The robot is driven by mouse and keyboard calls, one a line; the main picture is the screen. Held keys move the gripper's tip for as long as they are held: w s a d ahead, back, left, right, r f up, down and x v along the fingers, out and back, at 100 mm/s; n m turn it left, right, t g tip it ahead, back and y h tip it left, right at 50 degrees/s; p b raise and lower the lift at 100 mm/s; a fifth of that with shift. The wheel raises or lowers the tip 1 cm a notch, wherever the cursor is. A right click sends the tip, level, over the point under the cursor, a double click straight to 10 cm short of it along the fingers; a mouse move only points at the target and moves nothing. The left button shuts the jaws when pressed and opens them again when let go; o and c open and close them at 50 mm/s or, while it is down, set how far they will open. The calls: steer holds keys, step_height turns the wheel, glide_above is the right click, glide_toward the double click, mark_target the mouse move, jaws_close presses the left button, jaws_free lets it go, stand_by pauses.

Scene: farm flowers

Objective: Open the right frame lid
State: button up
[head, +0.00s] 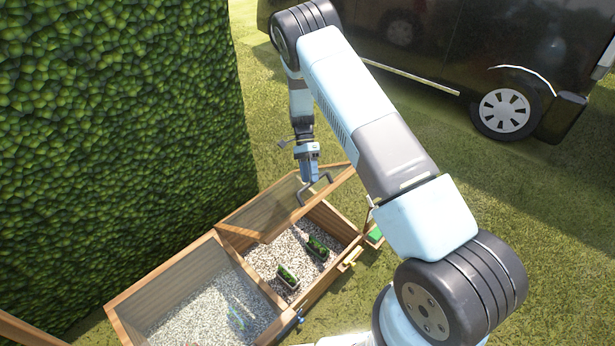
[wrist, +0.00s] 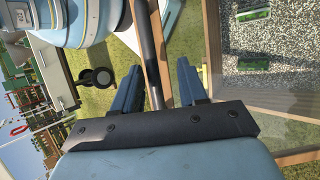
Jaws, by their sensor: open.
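The right frame (head: 332,218) is a wooden box with gravel inside. Its glass lid (head: 258,212), with a wooden border, stands raised and tilted, so the gravel is uncovered. A dark bent handle (head: 316,189) sits on the lid's raised edge. My gripper (head: 307,170) is above that edge, at the handle. In the wrist view, my gripper (wrist: 158,66) has its two blue fingers apart, with the dark handle bar (wrist: 151,50) running between them. The wooden lid edge and glass (wrist: 285,125) also show there. Whether a finger touches the bar cannot be told.
The left frame (head: 125,310) has its glass lid down over gravel. Two small green plant trays (head: 288,277) (head: 317,247) stand in the right frame. A tall hedge (head: 110,130) rises behind at left. A dark van (head: 450,70) is parked beyond open grass.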

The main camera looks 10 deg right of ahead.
steer(key=v, duration=1.3)
steer(key=shift+w, duration=0.15)
steer(key=s+d+r+n+t+y, duration=0.1)
steer(key=s+d+r+n+t, duration=0.3)
steer(key=r, duration=0.7)
steer(key=s+d+r+m, duration=0.1)
steer(key=s+d+r, duration=0.3)
steer(key=r, duration=0.7)
steer(key=s+d+r+n+t+y, duration=0.1)
steer(key=s+d+r+n+t, duration=0.1)
steer(key=s+r, duration=0.6)
steer(key=s+d+r+n+t, duration=0.3)
steer(key=s+d+r+t, duration=0.1)
steer(key=s+r, duration=0.75)
steer(key=s+d+f+n+t+h, duration=0.1)
steer(key=s+f+n+t, duration=0.2)
steer(key=s, duration=1.1)
steer(key=shift+s+d+t, duration=0.2)
steer(key=shift+s+t, duration=0.1)
steer(key=shift+t, duration=0.1)
